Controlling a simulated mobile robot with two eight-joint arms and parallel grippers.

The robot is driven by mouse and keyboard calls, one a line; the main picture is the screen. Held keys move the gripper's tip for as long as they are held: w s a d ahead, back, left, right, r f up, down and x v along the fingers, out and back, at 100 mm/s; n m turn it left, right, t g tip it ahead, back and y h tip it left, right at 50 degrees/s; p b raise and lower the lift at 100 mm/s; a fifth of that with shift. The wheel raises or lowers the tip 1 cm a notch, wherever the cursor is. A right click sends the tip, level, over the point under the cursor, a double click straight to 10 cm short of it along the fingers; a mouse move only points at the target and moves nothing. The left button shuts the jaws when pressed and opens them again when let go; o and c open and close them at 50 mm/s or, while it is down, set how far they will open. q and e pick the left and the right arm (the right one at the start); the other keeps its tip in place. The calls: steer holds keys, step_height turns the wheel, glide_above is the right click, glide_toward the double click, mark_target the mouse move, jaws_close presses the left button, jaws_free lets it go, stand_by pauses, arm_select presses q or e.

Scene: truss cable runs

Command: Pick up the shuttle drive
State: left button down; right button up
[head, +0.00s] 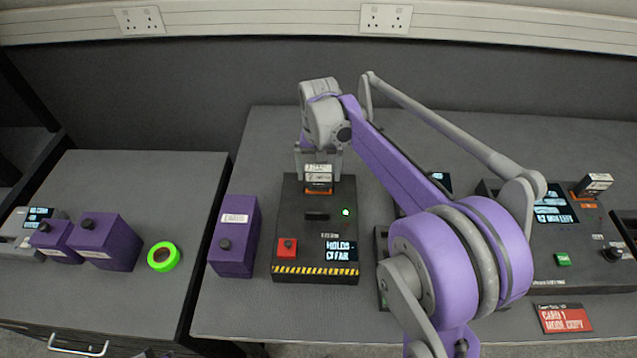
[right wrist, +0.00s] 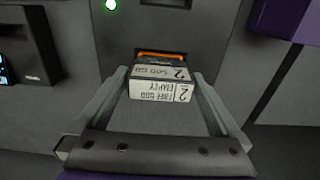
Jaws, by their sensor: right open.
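A small drive with a white label (right wrist: 160,88) stands in the orange-edged slot of a dark dock. Its label reads "2", "500 GB" and "EMPTY", upside down in the right wrist view. In the head view the drive (head: 318,178) shows at the back of the dock, under my right gripper (head: 319,163). My right gripper (right wrist: 160,78) is open, with one finger on each side of the drive. Small gaps seem to show between fingers and drive. A second labelled drive (head: 594,183) stands tilted in the device at the right. My left gripper is out of view.
The dark dock (head: 288,262) has a red button, a green light and a striped front edge. A purple box (head: 234,236) stands close to its left. My right arm covers the middle of the bench. A red card (head: 563,318) lies front right; a green ring (head: 164,257) is on the left cabinet.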

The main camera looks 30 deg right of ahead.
step_height(320, 180, down, 2)
steer(key=shift+f, duration=0.2)
steer(key=shift+r, duration=0.1)
jaws_close()
stand_by(0.3)
